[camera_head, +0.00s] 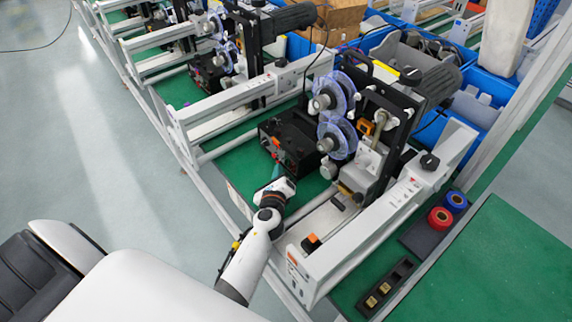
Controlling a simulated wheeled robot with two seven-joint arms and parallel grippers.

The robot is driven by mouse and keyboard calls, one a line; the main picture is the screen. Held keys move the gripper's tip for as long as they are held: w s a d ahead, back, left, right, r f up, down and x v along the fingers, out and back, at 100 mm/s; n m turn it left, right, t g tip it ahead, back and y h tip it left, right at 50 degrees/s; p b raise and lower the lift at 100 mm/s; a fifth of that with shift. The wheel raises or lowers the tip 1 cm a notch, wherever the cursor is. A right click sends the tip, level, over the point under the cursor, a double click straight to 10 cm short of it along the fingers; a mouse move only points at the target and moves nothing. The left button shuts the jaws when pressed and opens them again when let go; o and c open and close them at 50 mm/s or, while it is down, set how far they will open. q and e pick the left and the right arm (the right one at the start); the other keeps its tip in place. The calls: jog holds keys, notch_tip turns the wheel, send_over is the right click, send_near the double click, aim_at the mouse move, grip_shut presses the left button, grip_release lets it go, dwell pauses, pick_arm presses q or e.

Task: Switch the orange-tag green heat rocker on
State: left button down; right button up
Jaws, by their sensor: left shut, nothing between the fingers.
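The nearest coder machine carries blue translucent reels and has a black control box (288,146) at its left foot. Small red and light marks show on the box's front face, but the green heat rocker is too small to make out, as is its position. My right gripper is not in view.
A similar machine with its own black box (207,77) stands farther back left. White rails (385,225) frame the green mat. Red and blue tape rolls (440,218) lie at the right, with a black tray (385,288) nearer. Blue bins (480,107) stand behind. The floor at left is clear.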

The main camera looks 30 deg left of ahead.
pick_arm(q)
jog(key=shift+w, duration=0.1)
jog(key=shift+w+d, duration=0.15)
jog(key=shift+w, duration=0.15)
jog(key=shift+w+d+f+b, duration=0.1)
jog(key=shift+w+d+b, duration=0.05)
jog(key=shift+w+b, duration=0.15)
dwell(0.8)
jog(key=shift+s+a, duration=0.35)
jog(key=shift+s, duration=0.35)
jog(key=shift+s+a+r+p, duration=0.15)
jog(key=shift+s+a+p, duration=0.1)
jog(key=shift+s, duration=0.35)
jog(key=shift+s+a+r+p, duration=0.15)
jog(key=shift+s+a+p, duration=0.1)
jog(key=shift+s, duration=0.35)
jog(key=shift+s+a+r+p, duration=0.15)
jog(key=shift+s+a+p, duration=0.1)
jog(key=shift+s, duration=0.35)
jog(key=shift+s+a, duration=0.2)
jog(key=shift+s, duration=0.3)
